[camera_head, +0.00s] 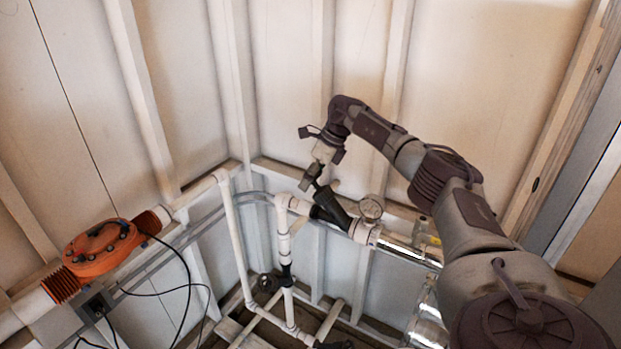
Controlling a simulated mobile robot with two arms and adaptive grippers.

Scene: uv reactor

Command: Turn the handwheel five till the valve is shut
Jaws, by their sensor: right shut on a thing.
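My right arm reaches in from the lower right. Its gripper (315,180) is shut on the upper end of a black valve handle (332,207), which sits on the white pipe near the back corner. The handle is tilted, with its upper end to the left. The fingers cover part of the grip, and no number is readable on it. A small dark round handwheel (265,283) shows lower down, by the white pipes near the floor, apart from the gripper. I cannot tell by a label which one is handwheel five. My left gripper is not in view.
A round gauge (371,208) stands just right of the black handle. An orange housing (102,249) with black cables sits on the pipe at left. Shiny metal tubes (410,251) run at right. White upright pipes (236,235) stand below. Wall panels close off the back.

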